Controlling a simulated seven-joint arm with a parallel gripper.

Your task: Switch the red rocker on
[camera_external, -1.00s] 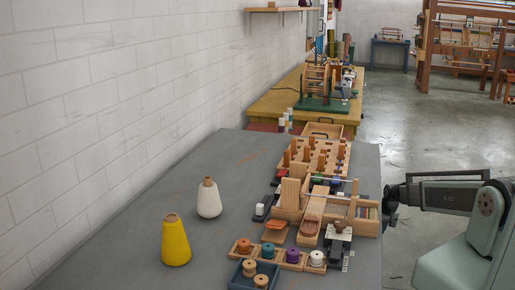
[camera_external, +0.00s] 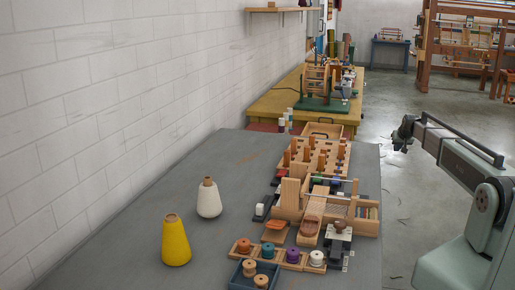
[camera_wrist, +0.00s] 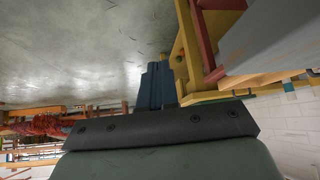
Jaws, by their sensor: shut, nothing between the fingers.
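My gripper (camera_external: 403,134) is raised over the floor to the right of the grey table (camera_external: 185,180), apart from everything on it. In the wrist view its dark blue fingers (camera_wrist: 158,82) are together and empty. On the table, small dark switch-like blocks stand around the wooden rack, one with a white top (camera_external: 260,209) and one with a green top (camera_external: 317,180).
A wooden peg rack (camera_external: 320,155) and wooden boxes fill the table's right side. A yellow cone (camera_external: 176,242) and a white cone (camera_external: 209,200) stand left. A blue tray (camera_external: 243,279) sits in front. The table's left part is mostly clear.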

